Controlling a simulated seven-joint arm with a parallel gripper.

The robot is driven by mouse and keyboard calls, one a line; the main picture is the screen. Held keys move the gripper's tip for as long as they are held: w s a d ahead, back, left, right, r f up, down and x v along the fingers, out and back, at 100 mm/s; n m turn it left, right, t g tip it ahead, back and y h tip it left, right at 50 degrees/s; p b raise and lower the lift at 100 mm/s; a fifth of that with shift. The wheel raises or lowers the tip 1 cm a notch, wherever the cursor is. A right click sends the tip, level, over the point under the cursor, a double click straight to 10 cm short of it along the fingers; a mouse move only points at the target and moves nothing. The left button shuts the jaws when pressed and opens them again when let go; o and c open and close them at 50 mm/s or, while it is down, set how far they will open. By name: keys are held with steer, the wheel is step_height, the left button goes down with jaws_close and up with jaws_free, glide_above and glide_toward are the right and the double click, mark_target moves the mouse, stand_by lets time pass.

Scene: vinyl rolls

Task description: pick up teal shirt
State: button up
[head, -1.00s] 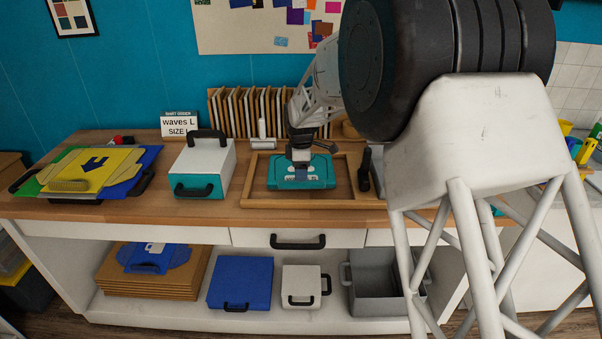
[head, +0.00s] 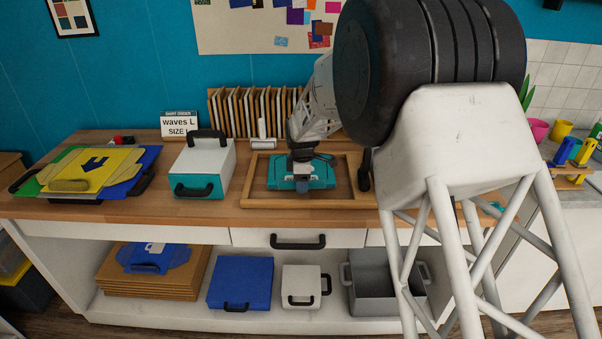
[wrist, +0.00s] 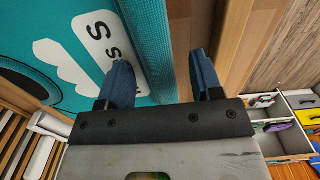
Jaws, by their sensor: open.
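The teal shirt (head: 323,178) lies folded and flat inside a wooden frame on the workbench. In the wrist view the shirt (wrist: 90,15) fills the upper left, with a white print and a white label with dark letters. My gripper (wrist: 160,65) is open and empty at the shirt's edge. Its left blue finger is over the shirt's label side, and its right finger is beyond the edge, by the wooden frame. In the head view my gripper (head: 303,187) is at the shirt's front edge and hides its middle. I cannot tell whether the fingers touch the cloth.
The wooden frame (head: 262,203) surrounds the shirt. A white and teal case (head: 215,165) stands to the left, and a stack with a yellow shirt (head: 110,165) lies farther left. A lint roller (head: 263,138) and a row of upright boards (head: 235,110) are behind. A sign (head: 180,124) reads "waves L".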

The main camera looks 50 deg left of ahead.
steer(key=shift+c, duration=0.2)
steer(key=c, duration=1)
steer(key=shift+r, duration=0.1)
steer(key=shift+c, duration=0.2)
step_height(320, 180, up, 10)
stand_by(0.3)
